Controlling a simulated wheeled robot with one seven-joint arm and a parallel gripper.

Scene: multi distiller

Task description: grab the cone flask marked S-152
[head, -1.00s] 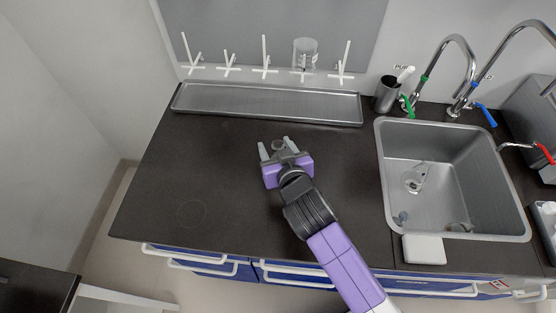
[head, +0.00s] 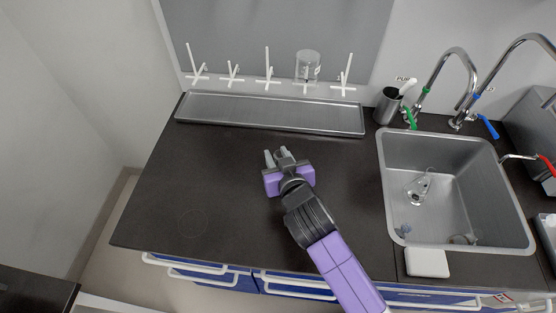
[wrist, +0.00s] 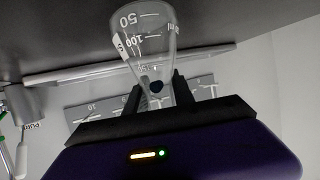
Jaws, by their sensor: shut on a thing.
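A clear cone flask (wrist: 147,30) with white 50, 100 and 150 marks fills the upper middle of the wrist view, which shows the scene upside down. A white label sits on its side edge; only part of it shows and I cannot read the full code. My gripper (wrist: 160,92) is shut on the flask's narrow neck, one dark finger on each side. In the head view my gripper (head: 277,159) is over the middle of the dark counter, its fingers close together. The flask is hard to make out there.
A long grey tray (head: 270,98) lies at the back below a pegged drying rack with a glass vessel (head: 307,66) on it. The sink (head: 452,215) at right holds clear glassware (head: 419,187). A metal cup (head: 388,104) stands between them. The left counter is clear.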

